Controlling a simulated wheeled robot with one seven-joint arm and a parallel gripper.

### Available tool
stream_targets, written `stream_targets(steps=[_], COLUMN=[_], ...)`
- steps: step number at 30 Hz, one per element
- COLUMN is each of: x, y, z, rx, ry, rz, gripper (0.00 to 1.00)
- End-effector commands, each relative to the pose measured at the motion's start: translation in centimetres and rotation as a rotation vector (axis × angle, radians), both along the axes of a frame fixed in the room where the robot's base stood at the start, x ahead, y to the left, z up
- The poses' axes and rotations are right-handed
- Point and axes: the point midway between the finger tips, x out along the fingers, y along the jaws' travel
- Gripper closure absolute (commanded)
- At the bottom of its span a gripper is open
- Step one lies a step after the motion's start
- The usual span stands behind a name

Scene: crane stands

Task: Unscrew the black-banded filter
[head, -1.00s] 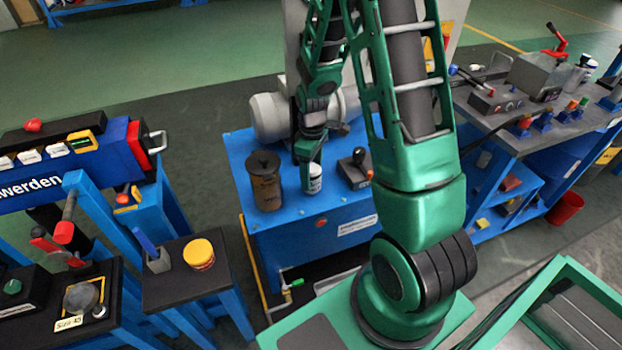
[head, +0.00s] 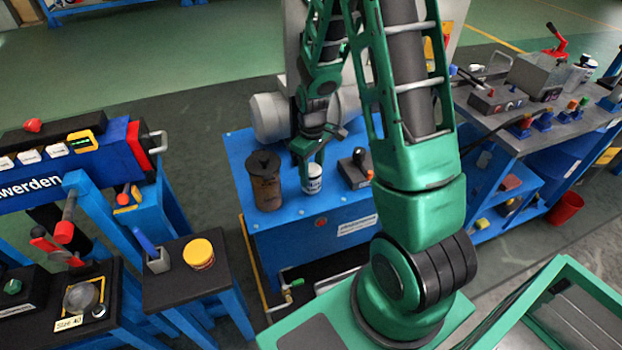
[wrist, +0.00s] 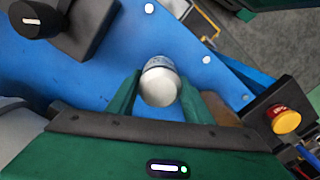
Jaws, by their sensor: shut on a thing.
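A small white filter (head: 313,183) with a dark band stands upright on the blue bench (head: 340,215); the band's exact colour is hard to tell. My gripper (head: 313,172) points down at it from above, with its fingers at its upper part. In the wrist view, the filter's pale round end (wrist: 159,88) sits between the two green fingers of my gripper (wrist: 160,98), one on each side. The gripper is shut on the filter. The filter's foot and any thread are hidden.
A brown canister (head: 265,182) stands just left of the filter. A black lever box (head: 356,170) stands to its right, and a grey cylindrical housing (head: 270,117) lies behind.

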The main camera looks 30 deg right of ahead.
Motion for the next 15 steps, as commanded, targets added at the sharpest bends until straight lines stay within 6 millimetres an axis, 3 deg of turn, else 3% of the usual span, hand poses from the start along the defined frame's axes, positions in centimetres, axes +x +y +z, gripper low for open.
stream_targets(steps=[15], x=[0.03], y=[-0.03], z=[0.19], rx=[-0.001], ry=[-0.001], rz=[0.070], gripper=[0.85])
